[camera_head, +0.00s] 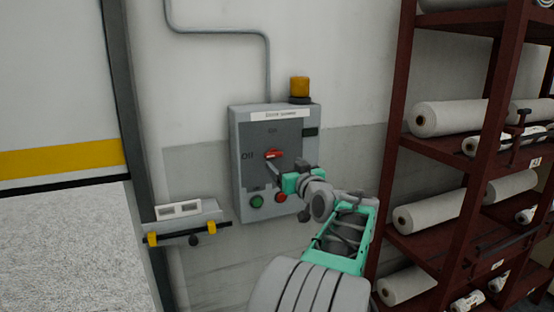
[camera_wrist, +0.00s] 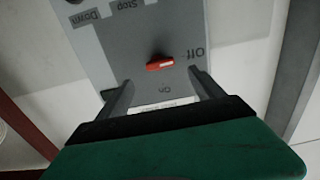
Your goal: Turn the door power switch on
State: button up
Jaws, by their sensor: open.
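The door power switch is a small red rotary handle (camera_head: 273,155) on the front of a grey wall control box (camera_head: 238,165). In the wrist view, which is upside down, the red handle (camera_wrist: 155,66) lies roughly level, with its pale mark toward the "Off" label. The "On" label is above the handle in the head view and "Off" is to its left. My gripper (camera_head: 271,169) is close to the panel by the handle. In the wrist view my gripper (camera_wrist: 160,78) is open, its fingers spread either side of the handle. I cannot tell whether they touch it.
A green button (camera_head: 257,201) and a red button (camera_head: 281,197) sit below the switch. An orange beacon (camera_head: 299,87) stands on top of the box. A dark red rack (camera_head: 485,130) of white rolls stands right. A small white unit (camera_head: 180,210) with a yellow-ended bar is lower left.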

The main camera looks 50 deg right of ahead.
aim_at(275, 155)
jog(key=p+x, duration=0.2)
jog(key=x, duration=0.5)
jog(key=shift+w+d, duration=0.15)
jog(key=shift+w, duration=0.1)
jog(key=shift+c, duration=0.3)
jog(key=c, duration=1.3)
